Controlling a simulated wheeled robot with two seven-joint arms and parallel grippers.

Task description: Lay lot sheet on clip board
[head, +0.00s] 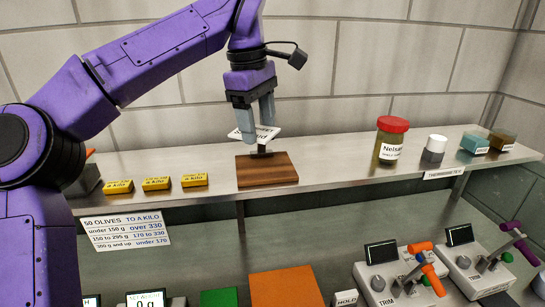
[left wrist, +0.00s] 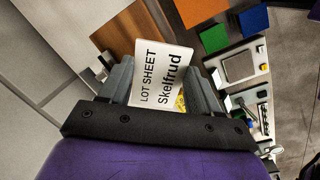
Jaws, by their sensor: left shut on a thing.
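The lot sheet (head: 246,134) is a small white card with black print; in the left wrist view (left wrist: 160,78) it reads "LOT SHEET Skelfrud". My left gripper (head: 255,117) points down and is shut on it, just above the clip board (head: 266,176). The clip board is a brown wooden block on the metal shelf; its brown top also shows in the left wrist view (left wrist: 122,32). A small metal piece stands at the board under the sheet. Whether the sheet touches the board or this piece, I cannot tell. My right gripper is not in view.
Several yellow blocks (head: 156,184) stand on the shelf (head: 330,160) left of the board. A red-lidded jar (head: 390,142), a white-capped pot (head: 433,149) and small boxes (head: 474,143) stand to the right. Control boxes (head: 400,283) with levers are below. The shelf between board and jar is clear.

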